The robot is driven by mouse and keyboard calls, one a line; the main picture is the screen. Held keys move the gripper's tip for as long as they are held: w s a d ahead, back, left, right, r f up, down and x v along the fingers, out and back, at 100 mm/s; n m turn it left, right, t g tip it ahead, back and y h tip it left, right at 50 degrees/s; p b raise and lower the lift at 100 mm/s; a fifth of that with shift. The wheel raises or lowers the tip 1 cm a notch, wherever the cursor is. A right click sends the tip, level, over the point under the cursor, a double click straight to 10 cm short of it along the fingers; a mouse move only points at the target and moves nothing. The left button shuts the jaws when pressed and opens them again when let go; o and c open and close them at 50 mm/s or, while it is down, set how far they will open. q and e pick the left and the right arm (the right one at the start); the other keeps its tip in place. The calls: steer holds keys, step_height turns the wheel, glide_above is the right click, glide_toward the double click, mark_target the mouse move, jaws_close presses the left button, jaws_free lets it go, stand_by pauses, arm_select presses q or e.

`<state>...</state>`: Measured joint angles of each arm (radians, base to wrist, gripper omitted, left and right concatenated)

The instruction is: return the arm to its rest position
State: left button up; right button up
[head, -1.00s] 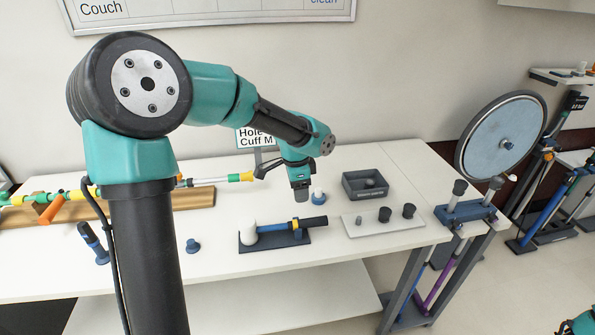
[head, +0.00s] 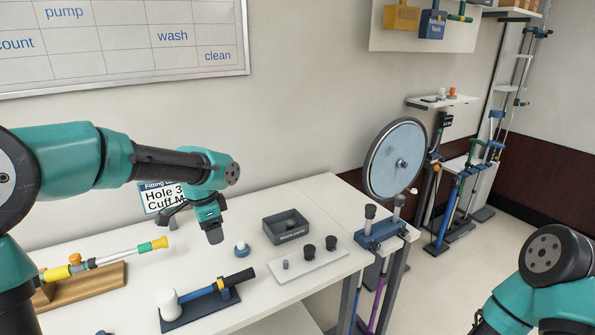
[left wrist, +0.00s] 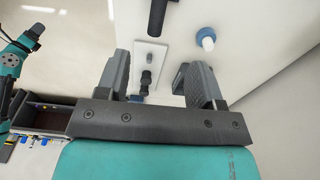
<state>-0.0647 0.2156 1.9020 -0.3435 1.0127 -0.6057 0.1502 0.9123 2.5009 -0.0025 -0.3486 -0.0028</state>
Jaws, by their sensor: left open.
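My left arm, teal and black, reaches in from the left in the head view. Its gripper (head: 212,232) points down above the white table, empty, behind the blue-and-black handled tool on its dark base. In the left wrist view, the two dark jaws (left wrist: 155,82) stand apart with nothing held between them; the white plate with pegs (left wrist: 150,55) shows below, beyond the gap. My right arm (head: 545,275) shows at the lower right of the head view; its gripper is out of the picture.
On the table (head: 320,195) are a blue-based white knob (head: 242,249), a dark open tray (head: 286,226), a pegged plate (head: 308,264), a handled tool (head: 207,303) and a wooden stand (head: 85,287). A large disc (head: 395,158) stands beyond the right edge.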

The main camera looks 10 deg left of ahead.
mark_target(228, 278)
arm_select(q)
steer(key=f, duration=1)
steer(key=w+d+f, duration=0.1)
steer(key=f, duration=0.4)
step_height(228, 278, up, 13)
steer(key=shift+s+a, duration=0.4)
steer(key=shift+s, duration=0.05)
stand_by(0.4)
steer(key=shift+f, duration=0.15)
steer(key=shift+w+d+f, duration=0.15)
steer(key=shift+f, duration=2.3)
steer(key=shift+w+d+f, duration=0.15)
steer(key=shift+f, duration=2.3)
steer(key=shift+w+d+f, duration=0.15)
steer(key=shift+f, duration=2.3)
